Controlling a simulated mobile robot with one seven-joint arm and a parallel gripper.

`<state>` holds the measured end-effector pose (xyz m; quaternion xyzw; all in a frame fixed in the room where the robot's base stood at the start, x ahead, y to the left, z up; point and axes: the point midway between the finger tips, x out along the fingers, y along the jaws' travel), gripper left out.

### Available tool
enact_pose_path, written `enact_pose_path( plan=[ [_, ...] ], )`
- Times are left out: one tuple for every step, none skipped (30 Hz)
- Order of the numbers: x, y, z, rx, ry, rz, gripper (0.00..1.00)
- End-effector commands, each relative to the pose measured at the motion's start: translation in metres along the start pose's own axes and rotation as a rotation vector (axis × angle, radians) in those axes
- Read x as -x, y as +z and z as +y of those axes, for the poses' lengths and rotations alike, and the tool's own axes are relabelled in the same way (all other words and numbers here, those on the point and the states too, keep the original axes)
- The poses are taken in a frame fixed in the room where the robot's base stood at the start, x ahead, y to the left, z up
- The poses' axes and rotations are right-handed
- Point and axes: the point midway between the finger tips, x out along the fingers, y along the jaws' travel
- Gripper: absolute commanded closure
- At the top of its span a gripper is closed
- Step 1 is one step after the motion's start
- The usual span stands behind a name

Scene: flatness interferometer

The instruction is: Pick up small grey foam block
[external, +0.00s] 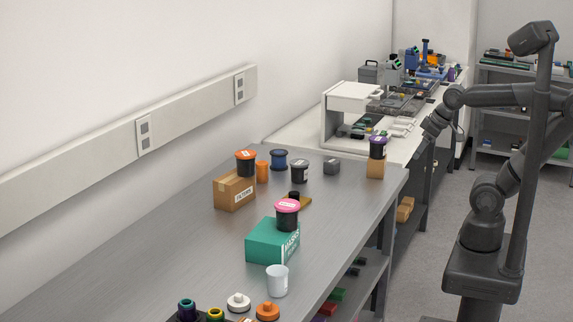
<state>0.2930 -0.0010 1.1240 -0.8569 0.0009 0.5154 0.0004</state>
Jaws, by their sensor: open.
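A small grey block (331,167), which looks like the foam block, sits on the far part of the grey metal table (190,240). It stands between a grey-lidded jar and a purple-lidded jar on a small cardboard box. My gripper (427,137) points down at the right, past the table's far right corner. It is well apart from the block and empty. Its fingers are small and dark in this view.
Near the block are the grey-lidded jar (300,171), the purple-lidded jar (377,148), its box (375,168) and a blue spool (279,160). A green box (272,243) carries a pink-lidded jar (287,216). A white bench (290,127) adjoins behind.

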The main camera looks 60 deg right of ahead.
Motion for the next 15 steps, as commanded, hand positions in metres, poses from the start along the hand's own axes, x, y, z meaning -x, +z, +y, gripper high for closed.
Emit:
enact_pose_path(
  plan=[
    [0.0,-0.006,0.001,-0.003,0.002,-0.009,0.29],
    [0.0,-0.011,0.002,-0.006,0.003,-0.015,0.29],
    [0.0,-0.019,0.004,-0.009,0.005,-0.025,0.29],
    [-0.001,-0.025,0.005,-0.012,0.007,-0.034,0.29],
    [-0.001,-0.033,0.006,-0.015,0.009,-0.044,0.29],
    [-0.002,-0.044,0.009,-0.021,0.011,-0.057,0.29],
    [-0.003,-0.053,0.011,-0.025,0.014,-0.067,0.29],
    [-0.004,-0.061,0.013,-0.03,0.016,-0.079,0.29],
    [-0.007,-0.072,0.016,-0.035,0.018,-0.093,0.29],
    [-0.009,-0.081,0.019,-0.039,0.02,-0.103,0.29],
    [-0.011,-0.089,0.021,-0.043,0.021,-0.113,0.29],
    [-0.014,-0.1,0.025,-0.049,0.024,-0.128,0.29],
    [-0.017,-0.108,0.028,-0.054,0.026,-0.138,0.29],
    [-0.02,-0.116,0.03,-0.057,0.027,-0.148,0.29],
    [-0.025,-0.127,0.034,-0.063,0.029,-0.162,0.29]
  ],
)
